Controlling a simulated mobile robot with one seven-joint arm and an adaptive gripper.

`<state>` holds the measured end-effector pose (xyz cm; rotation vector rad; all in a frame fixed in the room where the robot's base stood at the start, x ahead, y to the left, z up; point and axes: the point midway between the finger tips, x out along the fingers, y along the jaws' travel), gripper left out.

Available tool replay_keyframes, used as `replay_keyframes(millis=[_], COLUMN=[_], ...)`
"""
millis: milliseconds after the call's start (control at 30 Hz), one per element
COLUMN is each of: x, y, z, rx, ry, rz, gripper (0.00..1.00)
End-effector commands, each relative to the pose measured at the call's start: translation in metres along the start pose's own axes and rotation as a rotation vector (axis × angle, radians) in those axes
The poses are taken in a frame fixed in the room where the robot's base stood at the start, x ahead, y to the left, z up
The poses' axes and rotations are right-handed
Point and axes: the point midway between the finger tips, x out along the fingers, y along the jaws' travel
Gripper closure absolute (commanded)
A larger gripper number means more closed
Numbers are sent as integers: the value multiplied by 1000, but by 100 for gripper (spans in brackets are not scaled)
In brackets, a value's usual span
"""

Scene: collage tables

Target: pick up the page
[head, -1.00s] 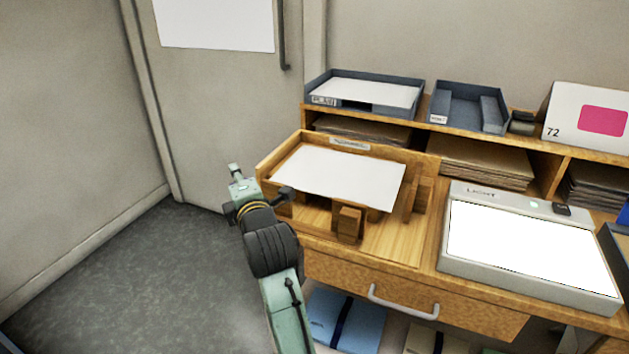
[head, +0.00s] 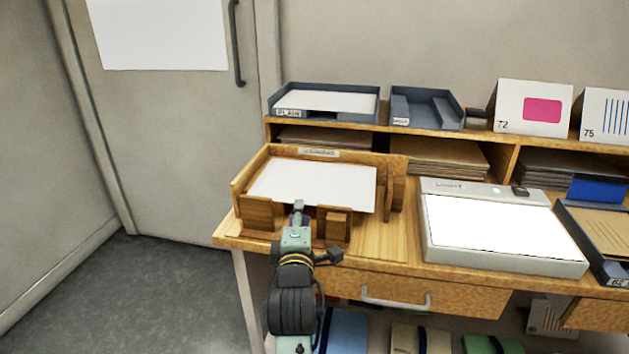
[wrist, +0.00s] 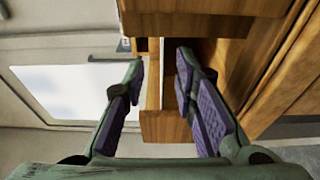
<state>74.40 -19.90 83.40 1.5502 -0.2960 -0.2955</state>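The page, a white sheet (head: 312,183), lies in a wooden tray (head: 243,186) at the left end of the desk. Its near edge shows between the tray's wooden front blocks. My gripper (head: 298,208) is in front of the tray, close to the page's near edge in the head view. In the wrist view my gripper (wrist: 159,72) is open, with purple finger pads apart. A wooden block (wrist: 165,126) and a thin pale strip show between the fingers. I cannot tell whether the strip is the page's edge, or whether a finger touches anything.
A light panel (head: 495,232) stands right of the tray. A shelf behind holds a grey tray (head: 285,113) with white paper, another grey tray (head: 425,108) and cards numbered 72 (head: 533,105) and 75. The drawer handle (head: 395,302) sticks out below. Floor at left is clear.

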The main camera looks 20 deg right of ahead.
Motion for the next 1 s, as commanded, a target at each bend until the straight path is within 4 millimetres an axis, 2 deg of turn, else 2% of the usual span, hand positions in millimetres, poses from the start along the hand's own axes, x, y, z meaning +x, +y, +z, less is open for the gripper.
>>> replay_keyframes(millis=[167,400,500,767,1000], x=[14,49,57,59,59], y=[1,-1,-1,-3,-3], z=[0,3,3,3,3], rx=[0,0,1,0,0], ry=[1,1,1,1,1], rz=[-1,-1,0,-1,-1], gripper=[74,74,74,74,90])
